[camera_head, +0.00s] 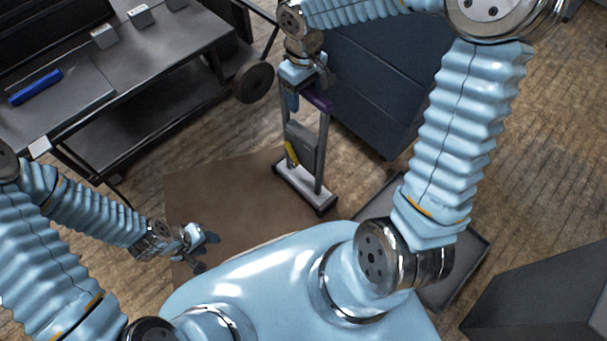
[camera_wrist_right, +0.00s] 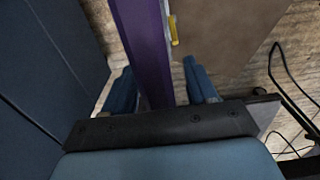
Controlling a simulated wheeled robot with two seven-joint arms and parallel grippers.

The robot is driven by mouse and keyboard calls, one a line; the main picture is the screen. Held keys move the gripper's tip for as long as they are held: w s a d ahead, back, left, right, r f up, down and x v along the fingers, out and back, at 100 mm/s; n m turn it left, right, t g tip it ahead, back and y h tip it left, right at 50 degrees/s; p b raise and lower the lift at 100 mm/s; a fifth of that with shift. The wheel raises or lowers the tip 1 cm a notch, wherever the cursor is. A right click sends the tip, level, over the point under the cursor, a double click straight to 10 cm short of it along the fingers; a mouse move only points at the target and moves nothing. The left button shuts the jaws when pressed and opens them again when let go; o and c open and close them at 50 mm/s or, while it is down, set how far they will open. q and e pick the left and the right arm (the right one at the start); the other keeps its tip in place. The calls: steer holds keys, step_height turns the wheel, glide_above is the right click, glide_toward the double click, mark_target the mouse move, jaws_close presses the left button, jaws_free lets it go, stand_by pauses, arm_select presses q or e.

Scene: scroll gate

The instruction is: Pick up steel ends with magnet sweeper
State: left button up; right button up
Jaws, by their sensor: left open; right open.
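The magnet sweeper stands upright on the brown mat (camera_head: 225,195), with a purple top handle (camera_head: 318,98), two grey posts, a grey box (camera_head: 301,150) with a yellow lever (camera_head: 291,153) and a pale base (camera_head: 303,188). My right gripper (camera_head: 306,88) is at the handle. In the right wrist view the purple handle (camera_wrist_right: 142,40) lies between the fingers of my right gripper (camera_wrist_right: 160,87), which are open on either side of it. My left gripper (camera_head: 203,246) is open and empty, low over the mat's near-left part. I cannot make out any steel ends.
A dark workbench (camera_head: 150,75) with a blue item (camera_head: 36,86) and small grey blocks stands at upper left. A dark blue cabinet (camera_head: 370,85) stands close behind the sweeper. A grey tray (camera_head: 470,262) lies at right, partly hidden by my arm. A grey box (camera_head: 540,300) is at lower right.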

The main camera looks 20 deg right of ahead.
steer(key=shift+f, duration=0.25)
stand_by(0.3)
steer(key=shift+r, duration=0.1)
jaws_close()
